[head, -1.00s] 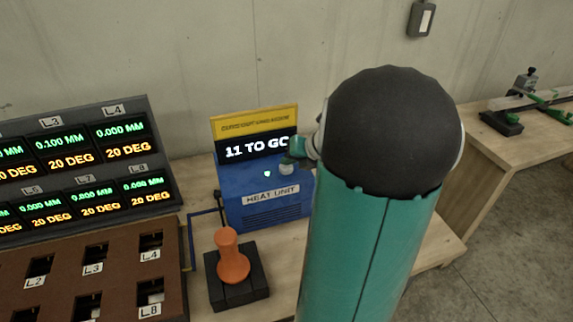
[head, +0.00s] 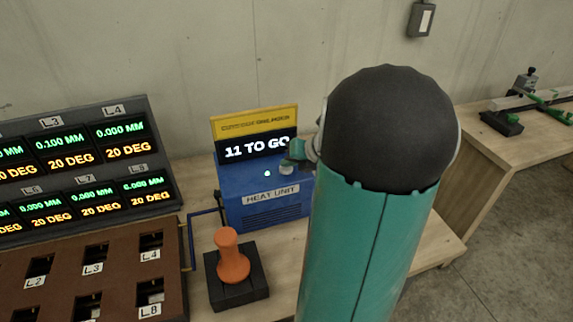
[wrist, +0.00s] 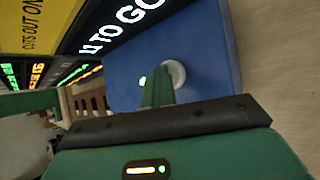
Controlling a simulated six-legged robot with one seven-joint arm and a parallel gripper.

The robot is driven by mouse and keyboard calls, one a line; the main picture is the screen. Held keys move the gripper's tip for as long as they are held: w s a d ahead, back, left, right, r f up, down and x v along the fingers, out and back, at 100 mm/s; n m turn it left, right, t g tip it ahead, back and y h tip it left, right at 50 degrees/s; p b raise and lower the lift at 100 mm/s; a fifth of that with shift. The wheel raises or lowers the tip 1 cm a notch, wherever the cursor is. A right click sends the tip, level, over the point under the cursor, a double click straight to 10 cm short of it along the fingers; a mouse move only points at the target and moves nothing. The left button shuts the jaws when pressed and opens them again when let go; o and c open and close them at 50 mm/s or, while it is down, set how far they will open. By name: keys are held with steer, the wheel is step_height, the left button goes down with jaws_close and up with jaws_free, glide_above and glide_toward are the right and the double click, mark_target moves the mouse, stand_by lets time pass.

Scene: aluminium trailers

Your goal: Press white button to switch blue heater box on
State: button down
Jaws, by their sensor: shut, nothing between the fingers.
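The blue heater box (head: 232,185), labelled HEAT UNIT, stands on the wooden bench. Its display (head: 257,148) reads 11 TO GO. A small pale light (head: 267,173) glows on its top, left of the white button (head: 287,169). My gripper (head: 291,160) is over the box top, close to the button. In the wrist view the green fingers (wrist: 157,92) are shut and empty, their tips between the light and the white button (wrist: 176,74), overlapping the button's left side. I cannot tell whether they touch it. The blue box (wrist: 208,50) fills the upper middle there.
An orange handle on a black base (head: 232,263) stands in front of the box. A brown slotted rack (head: 65,268) and a dark readout panel (head: 75,165) are at left. A second bench (head: 485,140) is at right.

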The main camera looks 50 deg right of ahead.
mark_target(289, 169)
steer(key=shift+s+a+r, duration=0.1)
steer(key=shift+r, duration=3.2)
